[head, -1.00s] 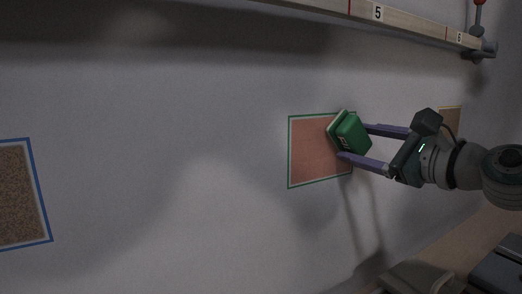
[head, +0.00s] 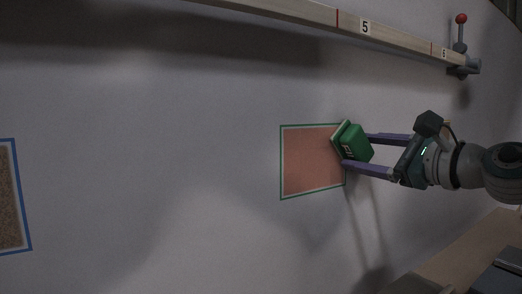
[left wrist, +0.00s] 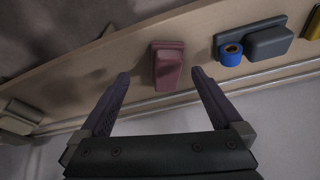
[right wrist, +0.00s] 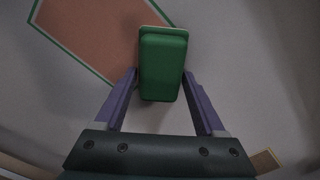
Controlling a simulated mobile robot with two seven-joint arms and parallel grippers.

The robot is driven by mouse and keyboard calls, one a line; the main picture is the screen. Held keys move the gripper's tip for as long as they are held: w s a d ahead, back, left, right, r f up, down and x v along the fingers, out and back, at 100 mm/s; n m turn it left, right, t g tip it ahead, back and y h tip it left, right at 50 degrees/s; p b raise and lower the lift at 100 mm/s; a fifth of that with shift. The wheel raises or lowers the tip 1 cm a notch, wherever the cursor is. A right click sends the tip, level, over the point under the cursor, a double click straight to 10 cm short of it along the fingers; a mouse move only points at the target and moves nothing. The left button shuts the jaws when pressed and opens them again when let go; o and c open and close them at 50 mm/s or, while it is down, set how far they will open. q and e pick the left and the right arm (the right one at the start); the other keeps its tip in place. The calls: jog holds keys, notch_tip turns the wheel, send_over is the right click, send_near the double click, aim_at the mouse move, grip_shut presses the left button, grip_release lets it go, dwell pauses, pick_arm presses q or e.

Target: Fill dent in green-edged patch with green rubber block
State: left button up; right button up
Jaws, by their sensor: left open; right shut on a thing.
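The green-edged patch (head: 305,165) is a reddish area on the grey wall, right of centre in the head view. It also shows at the upper left of the right wrist view (right wrist: 98,38). My right gripper (head: 359,153) is shut on the green rubber block (head: 355,145), which has a pale face turned to the wall. The block overlaps the patch's right edge in the head view; I cannot tell whether it touches the wall. In the right wrist view the block (right wrist: 162,68) sits between the fingertips. My left gripper (left wrist: 158,82) is open and empty.
A numbered wooden batten (head: 300,14) with a red-knobbed clamp (head: 461,40) runs above the patch. A blue-edged brown patch (head: 10,200) is at the left. The left wrist view shows a shelf with a dark red block (left wrist: 167,65), a blue roll (left wrist: 230,55) and a grey block (left wrist: 268,42).

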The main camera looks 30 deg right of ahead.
jog(key=shift+c, duration=0.8)
jog(key=shift+s, duration=0.6)
jog(key=s, duration=0.4)
jog(key=shift+s+d, duration=0.2)
jog(key=shift+s+r, duration=0.15)
jog(key=shift+s, duration=0.15)
